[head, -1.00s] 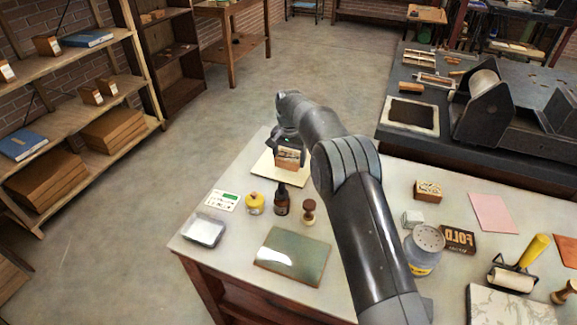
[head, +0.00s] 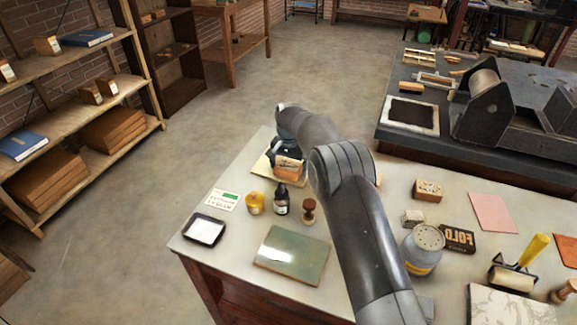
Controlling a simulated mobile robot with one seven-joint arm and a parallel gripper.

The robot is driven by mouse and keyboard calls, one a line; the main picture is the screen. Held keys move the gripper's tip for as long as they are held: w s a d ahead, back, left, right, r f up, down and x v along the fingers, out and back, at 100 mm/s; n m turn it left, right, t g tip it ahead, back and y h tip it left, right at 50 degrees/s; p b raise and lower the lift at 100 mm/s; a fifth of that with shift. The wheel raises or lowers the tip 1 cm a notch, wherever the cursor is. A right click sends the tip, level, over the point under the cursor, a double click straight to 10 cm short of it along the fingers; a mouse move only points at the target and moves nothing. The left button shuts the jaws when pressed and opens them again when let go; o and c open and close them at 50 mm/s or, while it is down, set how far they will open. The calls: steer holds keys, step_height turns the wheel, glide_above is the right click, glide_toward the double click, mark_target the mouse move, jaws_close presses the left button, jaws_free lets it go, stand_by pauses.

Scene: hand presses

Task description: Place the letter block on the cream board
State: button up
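The letter block (head: 289,169), a small orange-brown wooden block with a paler face, is at my gripper (head: 286,154), over the cream board (head: 261,169). My gripper appears shut on its upper part; the fingertips are small and partly hidden by my arm. The block looks slightly tilted and very low over the board. I cannot tell whether its underside touches the board. The board lies flat near the far left end of the pale table, its right part mostly hidden behind the block and my arm.
A yellow jar (head: 255,204), a dark bottle (head: 282,200) and a wooden-handled stamp (head: 309,211) stand just in front of the board. A green plate (head: 291,256) and a small tray (head: 204,230) lie nearer. Another wooden block (head: 428,190) is right of my arm.

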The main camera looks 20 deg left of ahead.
mark_target(289, 165)
steer(key=shift+o, duration=0.2)
step_height(289, 165, up, 12)
steer(key=shift+r, duration=0.15)
stand_by(0.4)
